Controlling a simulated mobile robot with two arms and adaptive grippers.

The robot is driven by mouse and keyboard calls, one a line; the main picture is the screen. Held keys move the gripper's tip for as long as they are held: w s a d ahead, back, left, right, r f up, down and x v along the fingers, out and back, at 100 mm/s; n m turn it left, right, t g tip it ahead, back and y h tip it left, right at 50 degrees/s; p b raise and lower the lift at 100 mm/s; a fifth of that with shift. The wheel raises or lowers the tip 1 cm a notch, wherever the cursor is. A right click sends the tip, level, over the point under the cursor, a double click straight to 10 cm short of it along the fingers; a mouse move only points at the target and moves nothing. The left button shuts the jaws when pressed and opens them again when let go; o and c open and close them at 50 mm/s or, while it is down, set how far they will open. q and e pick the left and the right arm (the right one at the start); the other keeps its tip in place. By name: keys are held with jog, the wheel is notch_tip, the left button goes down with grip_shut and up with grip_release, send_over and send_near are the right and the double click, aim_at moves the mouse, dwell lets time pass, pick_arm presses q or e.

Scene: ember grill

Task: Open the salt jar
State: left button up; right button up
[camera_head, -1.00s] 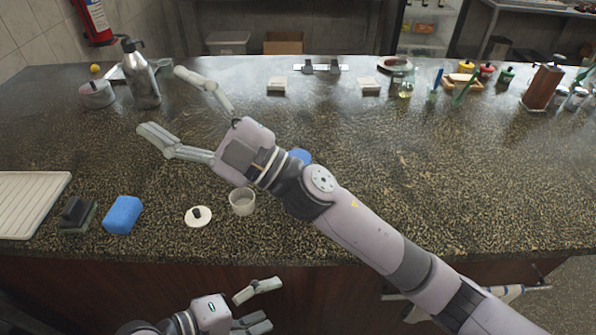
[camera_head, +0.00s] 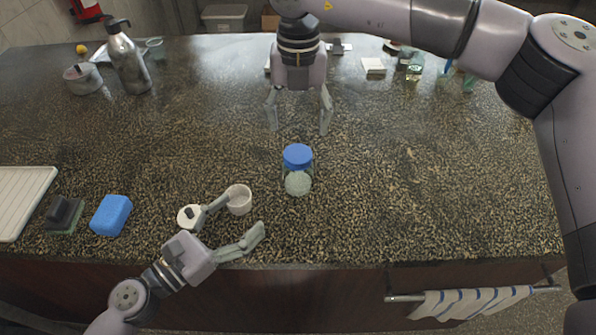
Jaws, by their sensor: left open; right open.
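A glass jar with a blue lid (camera_head: 298,156) and pale contents (camera_head: 298,183) stands upright on the counter, with the lid on it; I take it as the salt jar. My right gripper (camera_head: 299,130) is open and empty just behind the jar, its fingers spread and pointing down towards the lid, apart from it. My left gripper (camera_head: 246,213) is open near the counter's front edge, left of and in front of the jar. One of its fingers is close to a small white cup (camera_head: 239,200); I cannot tell whether they touch.
A white round lid (camera_head: 188,219) lies beside the cup. A blue sponge (camera_head: 111,215), a dark scrubber (camera_head: 64,213) and a white ribbed tray (camera_head: 22,200) are at left. A metal bottle (camera_head: 127,58) and grey pot (camera_head: 82,79) stand back left. The counter right of the jar is clear.

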aim_at(289, 176)
pick_arm(q)
jog(key=shift+w+d+r, duration=0.1)
jog(key=shift+w+d, duration=0.3)
jog(key=shift+d, duration=0.1)
pick_arm(e)
jog(key=shift+s, duration=0.1)
pick_arm(q)
jog(key=x, duration=1.6)
jog(key=shift+a, duration=0.1)
grip_shut()
pick_arm(e)
jog(key=m, duration=0.6)
jog(key=shift+m, duration=0.4)
jog(key=m, duration=0.6)
jog(key=shift+m, duration=0.3)
jog(key=shift+f, duration=4.05)
jog(key=shift+c, duration=0.2)
